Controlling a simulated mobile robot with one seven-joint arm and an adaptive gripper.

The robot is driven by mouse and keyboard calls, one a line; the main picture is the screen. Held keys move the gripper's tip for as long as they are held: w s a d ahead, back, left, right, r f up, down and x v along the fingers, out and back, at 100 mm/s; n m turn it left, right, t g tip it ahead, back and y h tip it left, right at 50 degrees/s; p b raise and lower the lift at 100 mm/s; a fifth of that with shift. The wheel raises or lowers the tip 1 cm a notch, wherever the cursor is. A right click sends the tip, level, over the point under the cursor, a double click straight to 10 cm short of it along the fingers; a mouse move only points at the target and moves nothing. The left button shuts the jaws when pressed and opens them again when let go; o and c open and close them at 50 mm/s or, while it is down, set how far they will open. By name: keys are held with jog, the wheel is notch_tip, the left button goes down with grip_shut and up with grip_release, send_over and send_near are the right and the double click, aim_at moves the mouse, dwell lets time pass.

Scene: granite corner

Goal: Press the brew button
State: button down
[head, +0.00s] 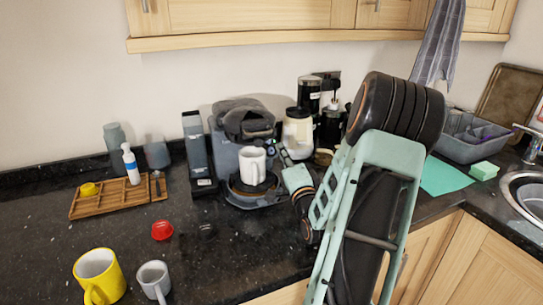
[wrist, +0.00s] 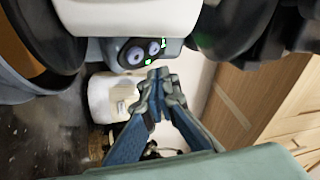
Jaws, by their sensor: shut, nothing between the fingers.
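The dark grey coffee machine (head: 226,153) stands against the wall, with a white mug (head: 252,170) on its round drip base. In the wrist view, a grey panel on the machine carries two round buttons (wrist: 135,55) with small green lights beside them. I cannot tell which one is the brew button. My gripper (wrist: 158,75) is shut and empty, its fingertips close to this panel; I cannot tell whether they touch it. In the head view my gripper (head: 282,151) is just right of the machine's front, with my arm coming from the lower right.
A dark upright box (head: 197,150) is at the machine's left. A yellow mug (head: 98,275), a grey mug (head: 153,278) and a red cap (head: 162,230) are at the front left.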

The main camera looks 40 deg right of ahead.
jog(key=shift+w+f, duration=0.4)
jog(key=shift+w, duration=0.35)
jog(key=shift+b, duration=0.3)
dwell(0.6)
jog(key=shift+w+f+b, duration=0.2)
jog(key=shift+w+b, duration=0.1)
jog(key=shift+w, duration=0.05)
jog(key=shift+w+f+b, duration=0.2)
jog(key=shift+w+b, duration=0.1)
jog(key=shift+w, duration=0.05)
dwell(0.6)
jog(key=shift+s, duration=0.1)
jog(key=shift+s+r, duration=0.4)
jog(key=shift+s, duration=0.2)
dwell(0.3)
jog(key=shift+s+a+r+p, duration=0.1)
jog(key=shift+s+r+p, duration=0.3)
jog(key=shift+s, duration=0.35)
jog(key=shift+s+d+r+p, duration=0.1)
jog(key=shift+s+r+p, duration=0.3)
jog(key=shift+s, duration=0.3)
jog(key=shift+s+a+r+p, duration=0.1)
jog(key=shift+s+r+p, duration=0.3)
jog(key=shift+s, duration=0.35)
